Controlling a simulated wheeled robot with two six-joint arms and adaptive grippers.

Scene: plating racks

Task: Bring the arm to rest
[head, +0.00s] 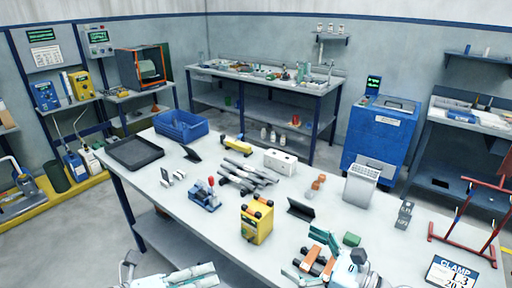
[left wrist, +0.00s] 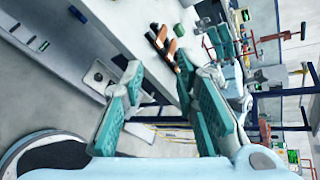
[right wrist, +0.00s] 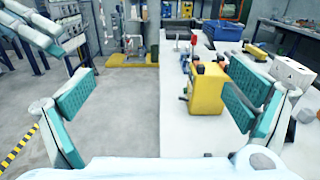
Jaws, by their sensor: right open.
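My right gripper (head: 308,258) is at the front of the grey table in the head view, over or beside brown-orange bars (head: 309,258). I cannot tell its height above them. In the right wrist view its teal fingers (right wrist: 165,95) are wide apart and empty. My left gripper (head: 205,276) is low at the bottom edge of the head view, in front of the table's near edge. In the left wrist view its teal fingers (left wrist: 165,105) are spread with nothing between them. Part of my left arm shows at the upper left of the right wrist view.
The grey table (head: 205,232) carries a yellow box (head: 257,222), a red-handled clamp (head: 206,194), dark bars (head: 245,175), a black tray (head: 136,152) and a blue bin (head: 181,126). A red frame (head: 462,245) stands right. Floor is open at left.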

